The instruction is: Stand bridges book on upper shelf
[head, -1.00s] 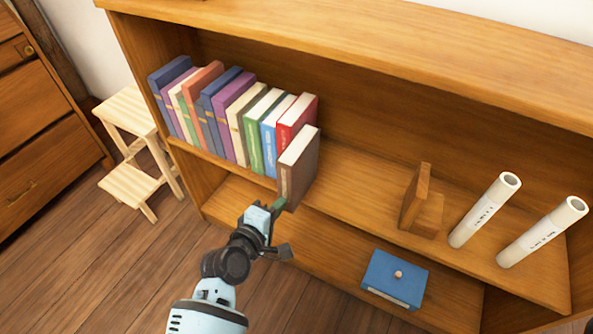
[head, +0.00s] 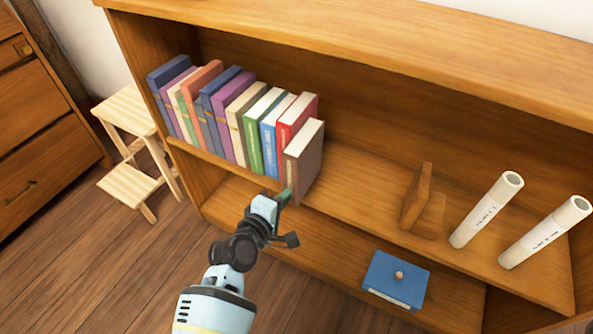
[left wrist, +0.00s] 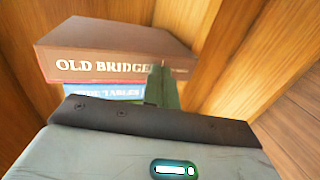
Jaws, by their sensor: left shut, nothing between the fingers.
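The brown bridges book (head: 304,163) stands upright at the right end of the book row on the upper shelf (head: 350,190). It sticks out a little in front of the red book beside it. In the left wrist view its brown spine (left wrist: 110,65) reads "OLD BRIDGE…", with the rest hidden behind a green finger. My left gripper (head: 284,197) is shut and empty, its fingertips at the lower front of the book's spine. I cannot tell for sure whether they touch it. My right gripper is not in view.
Several books (head: 215,112) fill the shelf's left end. A wooden bookend (head: 417,200) and two white tubes (head: 486,210) stand to the right, with bare shelf between. A step stool (head: 128,115) stands left.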

